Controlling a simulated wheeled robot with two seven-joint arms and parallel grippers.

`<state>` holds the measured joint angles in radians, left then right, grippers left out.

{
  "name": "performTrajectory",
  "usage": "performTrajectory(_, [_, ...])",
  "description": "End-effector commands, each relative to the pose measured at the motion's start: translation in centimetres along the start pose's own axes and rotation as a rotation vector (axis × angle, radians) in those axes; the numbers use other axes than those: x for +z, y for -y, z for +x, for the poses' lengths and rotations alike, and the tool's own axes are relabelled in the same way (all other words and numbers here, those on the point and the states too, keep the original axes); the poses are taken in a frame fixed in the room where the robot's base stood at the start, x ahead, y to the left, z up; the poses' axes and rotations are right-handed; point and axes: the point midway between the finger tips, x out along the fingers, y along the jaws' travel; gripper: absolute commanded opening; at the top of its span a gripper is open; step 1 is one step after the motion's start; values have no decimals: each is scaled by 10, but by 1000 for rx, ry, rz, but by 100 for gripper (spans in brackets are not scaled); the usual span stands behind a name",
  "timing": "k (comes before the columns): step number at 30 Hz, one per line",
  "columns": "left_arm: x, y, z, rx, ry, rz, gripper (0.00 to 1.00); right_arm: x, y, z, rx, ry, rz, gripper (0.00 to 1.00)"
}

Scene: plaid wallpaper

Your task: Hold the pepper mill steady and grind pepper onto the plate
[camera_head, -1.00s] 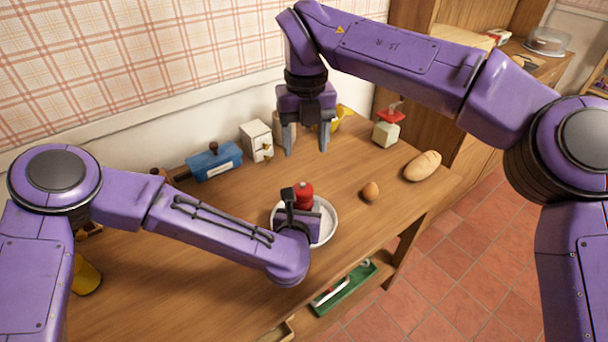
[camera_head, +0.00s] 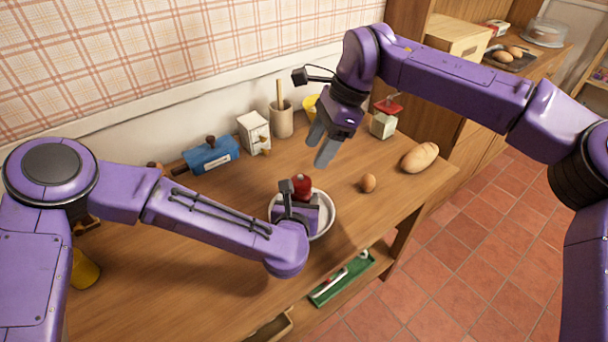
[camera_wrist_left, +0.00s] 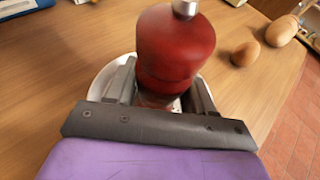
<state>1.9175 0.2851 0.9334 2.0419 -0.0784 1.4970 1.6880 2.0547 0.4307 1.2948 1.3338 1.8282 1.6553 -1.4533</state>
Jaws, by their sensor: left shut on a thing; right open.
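The red pepper mill (camera_head: 301,185) stands over the white plate (camera_head: 327,229), held by my left gripper (camera_head: 295,212). In the left wrist view the mill (camera_wrist_left: 174,50) shows a red body with a metal top, upright between the fingers of my left gripper (camera_wrist_left: 160,95), which is shut on it. The plate's rim (camera_wrist_left: 103,80) shows behind the gripper. The mill's lower part is hidden by the gripper. My right gripper (camera_head: 321,147) is open and empty, above the table and up and to the right of the mill, apart from it.
An egg (camera_head: 368,183) and a bread loaf (camera_head: 419,157) lie right of the plate. A blue box-like thing (camera_head: 211,156), a white box (camera_head: 253,132), a utensil crock (camera_head: 281,119) and a red-topped jar (camera_head: 384,118) line the back. The table's front right is clear.

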Motion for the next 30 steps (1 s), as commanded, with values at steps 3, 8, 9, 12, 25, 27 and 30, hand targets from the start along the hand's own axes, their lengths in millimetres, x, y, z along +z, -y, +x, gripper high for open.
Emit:
performTrajectory(3, [0,0,0,0,1,0,18,0,-1,31,5,0,0,60])
performTrajectory(8, [0,0,0,0,1,0,18,0,0,65,3,-1,2,60])
performTrajectory(9, [0,0,0,0,1,0,18,0,0,71,3,-1,3,60])
performTrajectory(12, [0,0,0,0,1,0,18,0,0,81,2,-1,2,60])
performTrajectory(25, [0,0,0,0,1,0,18,0,0,86,0,-1,3,24])
performTrajectory(27, [0,0,0,0,1,0,18,0,0,86,-1,-1,3,19])
performTrajectory(30, [0,0,0,0,0,0,18,0,0,86,-2,-1,5,19])
